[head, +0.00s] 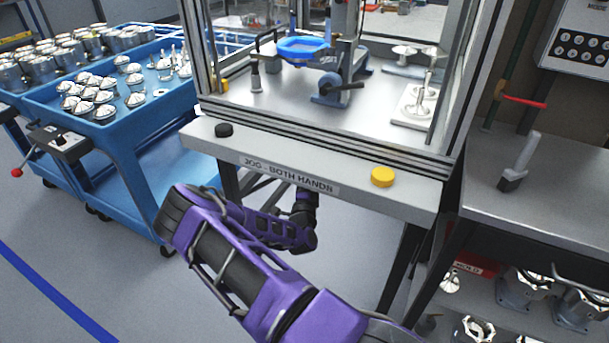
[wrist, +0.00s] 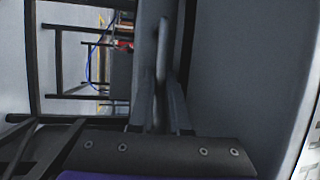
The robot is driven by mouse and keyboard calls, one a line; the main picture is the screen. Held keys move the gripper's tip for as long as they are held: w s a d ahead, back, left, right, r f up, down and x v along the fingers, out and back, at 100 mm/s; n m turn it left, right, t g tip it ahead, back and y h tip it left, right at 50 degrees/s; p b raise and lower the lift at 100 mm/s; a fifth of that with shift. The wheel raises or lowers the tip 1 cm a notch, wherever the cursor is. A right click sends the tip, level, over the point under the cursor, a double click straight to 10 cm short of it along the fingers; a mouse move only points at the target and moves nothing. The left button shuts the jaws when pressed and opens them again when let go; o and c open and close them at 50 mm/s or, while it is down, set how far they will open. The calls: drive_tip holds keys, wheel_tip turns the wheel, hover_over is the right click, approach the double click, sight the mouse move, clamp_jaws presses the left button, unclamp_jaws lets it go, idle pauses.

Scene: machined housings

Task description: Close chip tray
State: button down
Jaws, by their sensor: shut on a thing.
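The chip tray is not clear in the head view; the space under the machine bench is dark and partly behind my arm. In the wrist view a grey bar-shaped handle (wrist: 162,50) stands upright in the picture, beside a broad grey panel (wrist: 250,70) that looks like part of the tray. My gripper (wrist: 168,103) is shut on the handle, its two fingers on either side of its lower end. In the head view my purple arm reaches low under the front edge of the bench, and the fingers are hidden there.
The machine bench (head: 300,180) carries a black button (head: 224,130) and a yellow button (head: 383,177) above my arm. A blue cart (head: 130,135) with metal parts stands at left. A steel side table (head: 540,165) stands at right. Floor at lower left is clear.

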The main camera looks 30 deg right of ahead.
drive_tip(key=c, duration=0.9)
unclamp_jaws()
drive_tip(key=shift+d, duration=0.15)
drive_tip(key=p+v, duration=0.1)
drive_tip(key=v, duration=1.6)
drive_tip(key=shift+s+f, duration=0.1)
